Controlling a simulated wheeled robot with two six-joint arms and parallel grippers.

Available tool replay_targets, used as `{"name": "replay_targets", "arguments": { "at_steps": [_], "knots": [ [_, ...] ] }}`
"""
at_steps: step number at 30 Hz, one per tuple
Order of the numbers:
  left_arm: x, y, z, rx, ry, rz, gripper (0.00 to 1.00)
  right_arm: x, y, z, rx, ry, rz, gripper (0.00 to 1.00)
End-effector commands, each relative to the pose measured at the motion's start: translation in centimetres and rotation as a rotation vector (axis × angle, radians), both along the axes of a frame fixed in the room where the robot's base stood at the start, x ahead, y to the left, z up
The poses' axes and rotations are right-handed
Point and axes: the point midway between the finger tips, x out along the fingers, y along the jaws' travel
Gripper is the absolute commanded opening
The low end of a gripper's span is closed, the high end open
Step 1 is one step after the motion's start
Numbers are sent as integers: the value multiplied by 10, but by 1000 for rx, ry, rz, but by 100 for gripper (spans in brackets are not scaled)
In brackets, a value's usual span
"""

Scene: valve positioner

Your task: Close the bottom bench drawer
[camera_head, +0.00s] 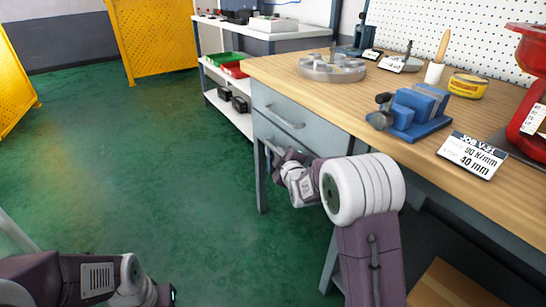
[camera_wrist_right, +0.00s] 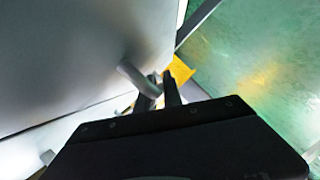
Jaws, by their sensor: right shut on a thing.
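The wooden-topped bench (camera_head: 330,85) has two grey drawers under its left end. The top drawer (camera_head: 295,122) looks closed and has a bar handle (camera_head: 285,117). The bottom drawer (camera_head: 266,133) is mostly hidden by my right arm, so how far out it stands is hard to tell. My right gripper (camera_head: 279,156) is at its front. In the right wrist view, my dark fingers (camera_wrist_right: 160,92) are shut on the grey bar handle (camera_wrist_right: 136,78) beside a flat grey drawer front (camera_wrist_right: 70,60). My left gripper (camera_head: 168,296) is low at the left, away from the bench; its fingers are unclear.
On the bench stand a round metal fixture (camera_head: 332,68), a blue vise (camera_head: 412,108), a yellow tin (camera_head: 468,86) and a label sign (camera_head: 470,156). A white shelf unit (camera_head: 232,110) stands behind the bench. The green floor (camera_head: 140,150) to the left is clear.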

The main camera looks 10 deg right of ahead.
Motion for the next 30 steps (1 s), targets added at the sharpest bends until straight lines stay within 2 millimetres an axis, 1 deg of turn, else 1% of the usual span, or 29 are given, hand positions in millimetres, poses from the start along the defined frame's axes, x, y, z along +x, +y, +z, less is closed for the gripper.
{"name": "replay_targets", "arguments": {
  "at_steps": [1, 3, 10, 11, 12, 21, 23, 25, 30],
  "knots": [
    [0, 0, 0, 0, 0, 0, 0, 1, -6, -1, 1, 2, -3, 0],
    [0, 0, 0, 0, 0, 0, 0, 2, -8, -1, 1, 2, -1, 0],
    [0, 0, 0, 0, 0, 0, 0, 2, -9, 0, 1, 0, -4, 0],
    [0, 0, 0, 0, 0, 0, 0, 2, -9, 0, 1, 0, -4, 14],
    [0, 0, 0, 0, 0, 0, 0, 2, -9, 0, 1, 0, -4, 20],
    [0, 0, 1, 0, 0, 0, 0, 1, -9, 1, 2, 1, -4, 20],
    [0, 0, 4, 0, 0, 0, 0, -3, -9, 2, 2, 1, -4, 20],
    [0, 0, 9, 0, 0, 0, 0, -10, -8, 6, 2, 2, -3, 20],
    [0, 0, 24, 0, 0, 0, 0, -40, -7, 14, 2, 1, -2, 20]
  ]
}}
